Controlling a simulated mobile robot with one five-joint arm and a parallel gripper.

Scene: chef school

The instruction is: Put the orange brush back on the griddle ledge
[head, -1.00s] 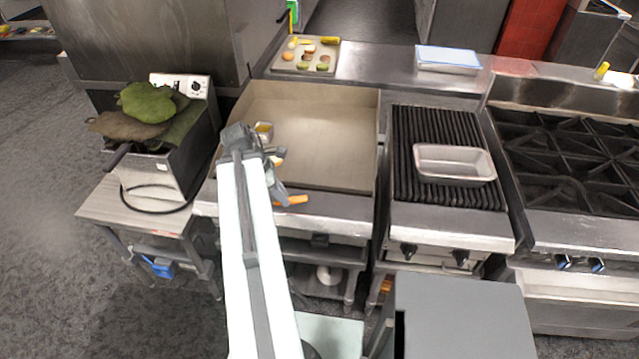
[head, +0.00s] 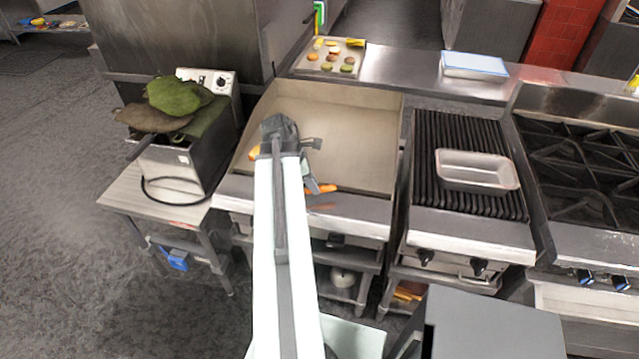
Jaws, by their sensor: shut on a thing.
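The orange brush (head: 322,189) shows as a short orange length beside my gripper (head: 311,187) in the head view. It lies over the front ledge (head: 360,207) of the griddle (head: 345,130). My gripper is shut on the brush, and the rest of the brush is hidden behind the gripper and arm. A faint orange patch shows on the ledge just below the brush. I cannot tell whether the brush touches the ledge.
A small orange item (head: 254,153) shows left of my arm on the griddle. A fryer (head: 180,165) with green cloths stands left. A ribbed grill (head: 440,135) with a metal pan (head: 477,171) is right. A food tray (head: 302,68) sits behind.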

